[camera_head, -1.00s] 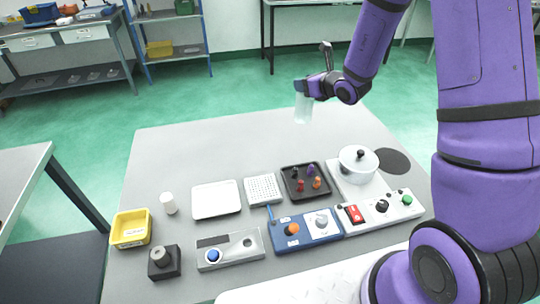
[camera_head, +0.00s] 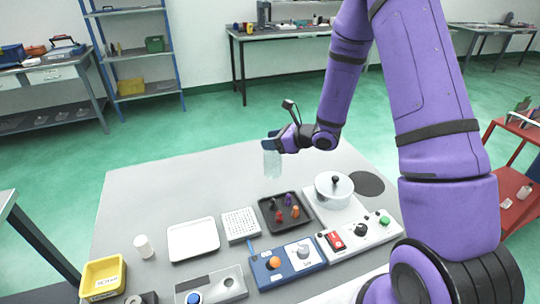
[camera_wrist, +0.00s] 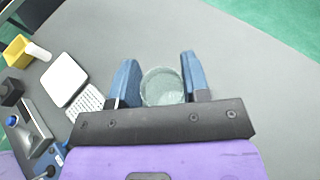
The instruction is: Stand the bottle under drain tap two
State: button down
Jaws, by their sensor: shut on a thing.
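My gripper (camera_head: 271,142) is shut on a clear, pale bottle (camera_head: 271,164). It holds the bottle upright above the back part of the grey table, beyond the black tray. In the wrist view the bottle (camera_wrist: 162,88) sits between the two blue fingers of my gripper (camera_wrist: 160,84), seen from above. I see no drain tap that I can make out in these frames.
The grey table (camera_head: 140,200) holds a yellow bin (camera_head: 103,277), a white cylinder (camera_head: 143,246), a white tray (camera_head: 193,239), a black tray (camera_head: 270,216) with small pegs, a lidded pot (camera_head: 334,190) and control boxes. A red cart (camera_head: 512,182) stands at the right. The table's back left is clear.

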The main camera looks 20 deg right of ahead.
aim_at(273, 158)
jog(key=shift+f, duration=2.3)
jog(key=c, duration=0.6)
grip_release()
